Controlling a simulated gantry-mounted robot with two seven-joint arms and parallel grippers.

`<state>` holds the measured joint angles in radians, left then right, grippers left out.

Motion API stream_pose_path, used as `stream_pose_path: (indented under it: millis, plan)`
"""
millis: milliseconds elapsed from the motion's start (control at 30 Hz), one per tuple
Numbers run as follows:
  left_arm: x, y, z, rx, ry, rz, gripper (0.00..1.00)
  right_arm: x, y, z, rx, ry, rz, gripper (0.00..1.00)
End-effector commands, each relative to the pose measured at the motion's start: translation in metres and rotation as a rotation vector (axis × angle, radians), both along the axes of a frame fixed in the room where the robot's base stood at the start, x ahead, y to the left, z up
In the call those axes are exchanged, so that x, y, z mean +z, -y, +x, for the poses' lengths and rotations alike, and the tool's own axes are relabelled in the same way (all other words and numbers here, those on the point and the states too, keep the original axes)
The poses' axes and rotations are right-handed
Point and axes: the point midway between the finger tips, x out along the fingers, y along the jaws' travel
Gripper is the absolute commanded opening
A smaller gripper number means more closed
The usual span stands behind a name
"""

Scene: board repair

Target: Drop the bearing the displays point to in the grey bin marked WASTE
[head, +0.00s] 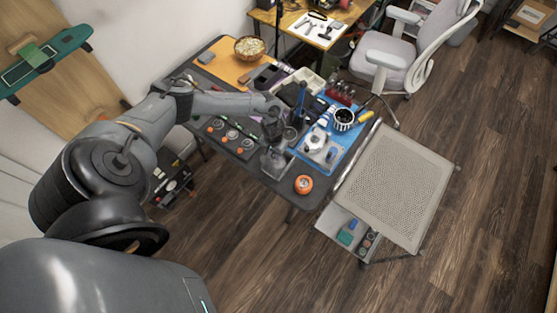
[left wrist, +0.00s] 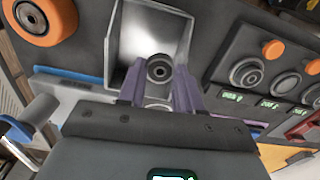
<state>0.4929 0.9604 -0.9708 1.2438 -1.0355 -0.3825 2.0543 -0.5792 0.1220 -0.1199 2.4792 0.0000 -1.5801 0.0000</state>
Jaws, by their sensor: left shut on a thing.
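My left gripper (head: 272,133) is above the table's front part, over a small grey bin (head: 276,165). In the left wrist view my left gripper (left wrist: 160,72) has its two purple fingers shut on a dark round bearing (left wrist: 159,68). The bearing appears in front of the open grey bin (left wrist: 150,38); its exact height over the bin is unclear. No WASTE lettering can be read. A dark panel holds several other bearings (head: 232,134), seen also in the left wrist view (left wrist: 247,73). Small green-lit displays (left wrist: 233,97) line it; their digits are too small to read.
An orange wheel (head: 303,184) lies on the table's front corner. A blue mat (head: 335,146) with metal parts and a black-and-white cup (head: 344,117) are to the right. A perforated grey cart (head: 395,185) stands beside the table. A bowl (head: 249,48) sits at the back.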

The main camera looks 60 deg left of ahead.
Motion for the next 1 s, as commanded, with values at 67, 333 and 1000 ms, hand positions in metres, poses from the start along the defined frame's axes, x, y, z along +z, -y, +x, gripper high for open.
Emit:
stream_pose_path:
  millis: [67, 333, 1000]
  plan:
    - [-0.001, 0.0, 0.0, 0.0, 0.001, 0.0, 0.17, -0.002, 0.0, 0.0, -0.001, 0.0, 0.002, 0.43]
    - [0.0, 0.0, 0.0, 0.0, 0.0, 0.0, 0.42, -0.001, -0.002, 0.0, -0.004, 0.0, 0.007, 0.43]
    - [0.019, -0.001, 0.001, 0.0, 0.001, 0.0, 0.64, 0.002, 0.001, 0.0, 0.002, -0.001, -0.003, 0.43]
